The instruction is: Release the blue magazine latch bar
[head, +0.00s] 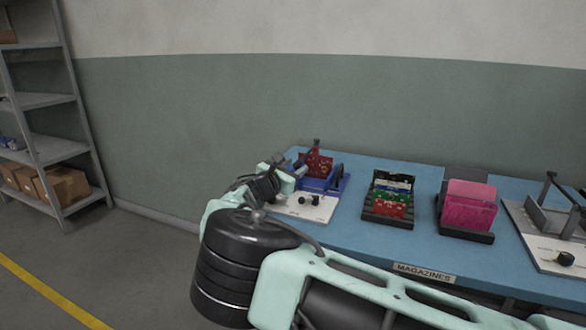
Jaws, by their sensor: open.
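A blue magazine (327,182) stands at the left end of the blue table, with a dark red board or block (315,163) upright inside it. A dark upright bar piece shows at its top, and a dark lever-like part (340,171) is on its right side; I cannot tell which is the latch bar. My gripper (297,165) is open at the left side of the magazine, close to it. The fingertips are small and partly merge with the magazine, so contact cannot be told.
To the right are a black tray of green and red parts (388,205), a pink block in a black holder (468,204), and another fixture (549,220). The wall is close behind the table.

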